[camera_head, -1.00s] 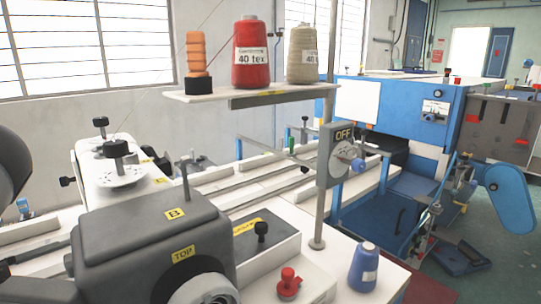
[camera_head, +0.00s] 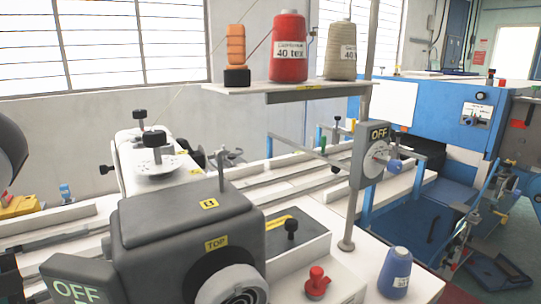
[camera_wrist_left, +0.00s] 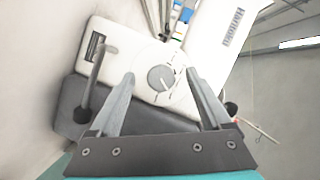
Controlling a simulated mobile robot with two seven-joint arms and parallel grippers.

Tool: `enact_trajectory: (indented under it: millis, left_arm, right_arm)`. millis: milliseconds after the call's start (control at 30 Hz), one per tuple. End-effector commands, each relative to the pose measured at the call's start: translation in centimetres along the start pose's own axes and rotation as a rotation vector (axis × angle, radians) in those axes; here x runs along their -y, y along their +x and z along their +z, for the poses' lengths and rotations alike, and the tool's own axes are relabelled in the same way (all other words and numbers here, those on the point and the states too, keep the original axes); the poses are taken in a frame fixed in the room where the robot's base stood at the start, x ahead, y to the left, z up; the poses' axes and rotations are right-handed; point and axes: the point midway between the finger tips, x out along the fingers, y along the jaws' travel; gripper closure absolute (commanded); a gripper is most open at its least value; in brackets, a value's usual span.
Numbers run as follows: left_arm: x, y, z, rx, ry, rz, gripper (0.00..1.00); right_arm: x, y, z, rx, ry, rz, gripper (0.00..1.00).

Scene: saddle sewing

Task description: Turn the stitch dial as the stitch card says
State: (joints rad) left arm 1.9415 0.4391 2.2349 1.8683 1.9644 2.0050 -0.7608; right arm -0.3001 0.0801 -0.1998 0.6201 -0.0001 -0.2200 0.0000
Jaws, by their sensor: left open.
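In the left wrist view, a white dial with tick marks and a round grey knob (camera_wrist_left: 160,78) sits on a white machine body (camera_wrist_left: 125,45). My left gripper (camera_wrist_left: 160,73) is open; its two fingers stand apart, with the knob showing between their tips. I cannot tell whether they touch it. In the head view, a white marked disc with a black knob (camera_head: 154,140) lies on the white machine behind a dark grey housing (camera_head: 170,215). I cannot make out the left fingers there. No readable stitch card shows. My right gripper is not in view.
A post carries an OFF switch plate (camera_head: 375,160) and a shelf (camera_head: 290,93) of thread cones. A blue spool (camera_head: 396,270) and a red knob (camera_head: 317,280) stand at the front right. A green OFF display (camera_head: 77,290) is at the lower left. A blue machine (camera_head: 445,110) stands behind.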

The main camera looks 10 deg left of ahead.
Motion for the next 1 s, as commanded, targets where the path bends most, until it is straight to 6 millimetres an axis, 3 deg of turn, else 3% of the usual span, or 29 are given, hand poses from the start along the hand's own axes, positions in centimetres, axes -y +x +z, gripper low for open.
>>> enact_trajectory:
  millis: [167, 1000]
  left_arm:
    - [0.1, 0.0, 0.0, -0.001, -0.007, 0.003, 0.18]
    - [0.3, 0.0, 0.0, -0.001, -0.483, 0.202, 0.18]
  right_arm:
    - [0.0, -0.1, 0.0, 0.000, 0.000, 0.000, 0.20]
    - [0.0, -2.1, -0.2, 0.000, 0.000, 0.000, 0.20]
